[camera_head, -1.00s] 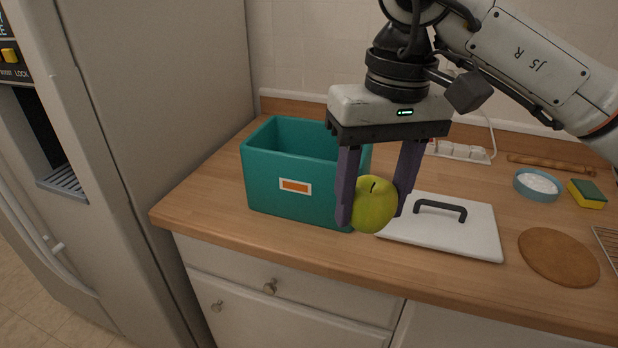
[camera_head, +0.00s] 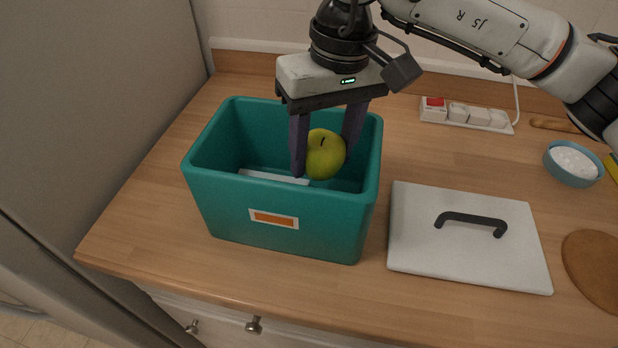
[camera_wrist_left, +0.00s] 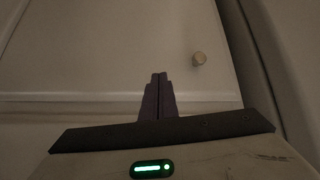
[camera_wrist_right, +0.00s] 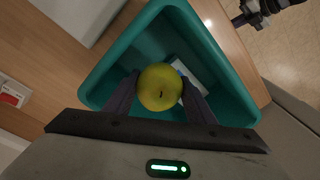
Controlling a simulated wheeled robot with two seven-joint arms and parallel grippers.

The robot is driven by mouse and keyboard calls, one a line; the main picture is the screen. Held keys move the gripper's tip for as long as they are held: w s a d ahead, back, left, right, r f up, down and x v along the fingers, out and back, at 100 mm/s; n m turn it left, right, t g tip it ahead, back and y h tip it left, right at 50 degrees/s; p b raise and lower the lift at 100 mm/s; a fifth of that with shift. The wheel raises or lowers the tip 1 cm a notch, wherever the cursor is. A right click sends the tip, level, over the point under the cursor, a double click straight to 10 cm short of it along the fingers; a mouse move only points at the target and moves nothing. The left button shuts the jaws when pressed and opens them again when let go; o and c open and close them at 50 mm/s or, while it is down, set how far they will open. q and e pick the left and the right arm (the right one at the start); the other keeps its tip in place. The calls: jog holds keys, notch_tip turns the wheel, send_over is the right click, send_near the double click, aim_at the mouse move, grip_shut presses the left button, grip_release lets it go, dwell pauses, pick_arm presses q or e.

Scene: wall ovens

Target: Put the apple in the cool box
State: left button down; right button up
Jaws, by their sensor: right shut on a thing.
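The yellow-green apple (camera_head: 325,155) is held between the fingers of my right gripper (camera_head: 324,158), over the open top of the teal cool box (camera_head: 215,205). In the right wrist view the apple (camera_wrist_right: 159,87) sits between the fingertips, with the cool box (camera_wrist_right: 112,72) around it below. The box has an orange and white label on its front, and a pale flat thing (camera_head: 272,176) lies inside. How far the apple is below the rim is hard to tell. My left gripper (camera_wrist_left: 159,78) shows only in the left wrist view, fingers together and empty, facing a pale cabinet front.
A white lid (camera_head: 468,262) with a dark handle lies on the counter right of the box. A power strip (camera_head: 465,115), a blue bowl (camera_head: 573,164) and a round brown board (camera_head: 597,268) are farther right. The grey fridge (camera_head: 90,110) stands at left.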

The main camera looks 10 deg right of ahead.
aim_at(322, 169)
notch_tip(322, 169, down, 4)
jog(key=shift+r, duration=0.2)
notch_tip(322, 169, down, 2)
jog(key=shift+f+p, duration=0.2)
jog(key=shift+p, duration=0.3)
jog(key=shift+f, duration=0.2)
jog(key=shift+f+b, duration=0.4)
jog(key=shift+b, duration=0.2)
jog(key=o, duration=1.1)
pick_arm(q)
jog(key=shift+w+r, duration=0.2)
jog(key=shift+r, duration=0.1)
pick_arm(e)
jog(key=shift+o, duration=0.2)
jog(key=shift+r, duration=0.1)
